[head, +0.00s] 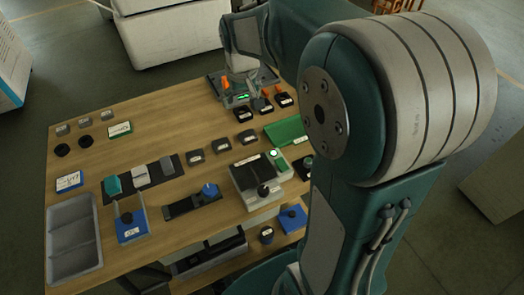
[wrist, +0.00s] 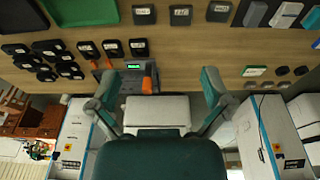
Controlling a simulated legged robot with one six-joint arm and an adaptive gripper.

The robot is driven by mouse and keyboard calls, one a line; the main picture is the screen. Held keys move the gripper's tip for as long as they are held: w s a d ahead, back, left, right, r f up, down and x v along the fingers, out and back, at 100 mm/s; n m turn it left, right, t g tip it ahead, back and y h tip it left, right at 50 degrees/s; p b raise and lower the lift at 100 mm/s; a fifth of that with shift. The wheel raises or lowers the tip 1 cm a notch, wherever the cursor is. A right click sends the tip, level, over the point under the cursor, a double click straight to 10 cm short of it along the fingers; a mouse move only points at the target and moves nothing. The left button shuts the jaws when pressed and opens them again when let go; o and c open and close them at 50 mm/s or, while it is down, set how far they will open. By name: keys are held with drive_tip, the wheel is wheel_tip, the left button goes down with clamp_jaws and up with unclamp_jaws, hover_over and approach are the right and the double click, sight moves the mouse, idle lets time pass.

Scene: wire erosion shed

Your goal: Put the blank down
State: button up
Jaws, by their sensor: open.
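My gripper (wrist: 158,88) has its two teal and grey fingers spread wide in the wrist view, with nothing between them. In the head view it is hard to make out at the far end of the table, under my arm's last links. Beyond the fingers in the wrist view is a grey device with a green-lit display (wrist: 133,66) and orange parts; the display also shows in the head view (head: 243,97). A teal block (head: 112,186) and two paler blocks (head: 140,174) lie on dark pads at the table's left middle. I cannot tell which thing is the blank.
The wooden table (head: 150,112) carries several small labelled dark blocks (head: 222,146), a green mat (head: 287,131), a grey control box (head: 255,175) and a blue stand (head: 131,229). A grey two-part tray (head: 73,238) sits at the near left. Bare wood shows at the upper left.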

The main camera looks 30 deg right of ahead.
drive_tip(key=s+a+r+t, duration=0.1)
drive_tip(key=s+a+r, duration=0.1)
drive_tip(key=s, duration=0.8)
drive_tip(key=s+a+r+t, duration=0.2)
drive_tip(key=s+r, duration=0.1)
drive_tip(key=s, duration=0.8)
drive_tip(key=shift+a, duration=0.35)
idle(0.8)
